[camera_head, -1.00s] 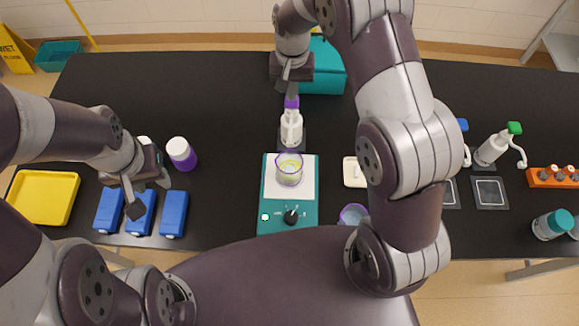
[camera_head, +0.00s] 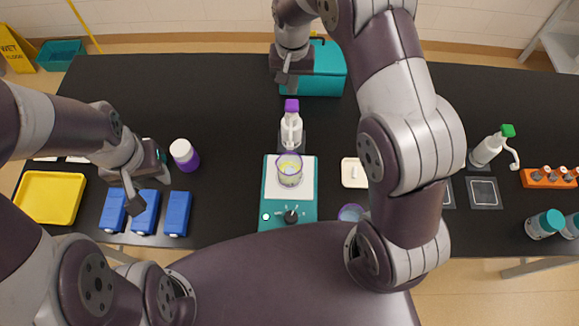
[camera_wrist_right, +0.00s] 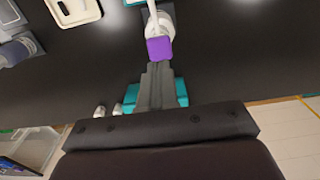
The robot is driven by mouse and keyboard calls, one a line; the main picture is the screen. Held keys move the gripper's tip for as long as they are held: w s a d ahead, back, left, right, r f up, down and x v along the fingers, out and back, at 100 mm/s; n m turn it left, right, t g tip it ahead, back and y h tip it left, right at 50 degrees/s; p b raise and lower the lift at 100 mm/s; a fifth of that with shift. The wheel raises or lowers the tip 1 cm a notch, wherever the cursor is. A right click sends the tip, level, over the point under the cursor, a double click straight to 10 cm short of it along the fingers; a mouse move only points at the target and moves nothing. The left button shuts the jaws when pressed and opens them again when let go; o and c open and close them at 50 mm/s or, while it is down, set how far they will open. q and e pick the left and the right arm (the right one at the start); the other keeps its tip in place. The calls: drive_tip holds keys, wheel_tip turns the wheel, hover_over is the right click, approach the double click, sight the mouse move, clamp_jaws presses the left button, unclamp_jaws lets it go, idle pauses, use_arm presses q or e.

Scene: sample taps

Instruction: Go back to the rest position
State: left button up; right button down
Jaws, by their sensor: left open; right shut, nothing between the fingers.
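My right gripper (camera_head: 286,82) is shut and empty. In the head view it hangs at the back of the bench, just above and behind the purple-topped pump bottle (camera_head: 291,128), apart from it. In the right wrist view the closed fingers (camera_wrist_right: 157,68) point toward the purple pump top (camera_wrist_right: 159,48). My left gripper (camera_head: 150,190) is open and empty, above and behind the blue boxes (camera_head: 145,212). Both arms are bent over the bench, and my right arm crosses the middle of the head view.
A teal hotplate (camera_head: 288,221) holds a beaker (camera_head: 289,171). A white-and-purple bottle (camera_head: 185,154) stands close right of my left gripper. A teal box (camera_head: 325,72) lies behind the pump bottle. A green-topped bottle (camera_head: 487,150) and an orange rack (camera_head: 548,178) stand right. The back left bench is clear.

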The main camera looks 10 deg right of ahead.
use_arm(q)
wheel_tip(320, 180, up, 2)
drive_tip(key=shift+r+p, duration=0.1)
drive_tip(key=shift+p, duration=0.5)
use_arm(e)
wheel_tip(320, 180, up, 3)
drive_tip(key=shift+f, duration=0.15)
use_arm(q)
wheel_tip(320, 180, down, 13)
drive_tip(key=b, duration=1.3)
use_arm(e)
drive_tip(key=s+d+f+n, duration=0.1)
drive_tip(key=s+f, duration=0.2)
drive_tip(key=s, duration=0.3)
drive_tip(key=s+d+f+n+t, duration=0.1)
drive_tip(key=s+d+f, duration=0.1)
drive_tip(key=s, duration=0.4)
drive_tip(key=s+d+f+n, duration=0.1)
drive_tip(key=s+f, duration=0.2)
drive_tip(key=s, duration=0.4)
drive_tip(key=shift+d+f, duration=0.15)
drive_tip(key=shift+f, duration=0.15)
use_arm(q)
drive_tip(key=shift+s, duration=0.1)
use_arm(e)
drive_tip(key=shift+s, duration=0.2)
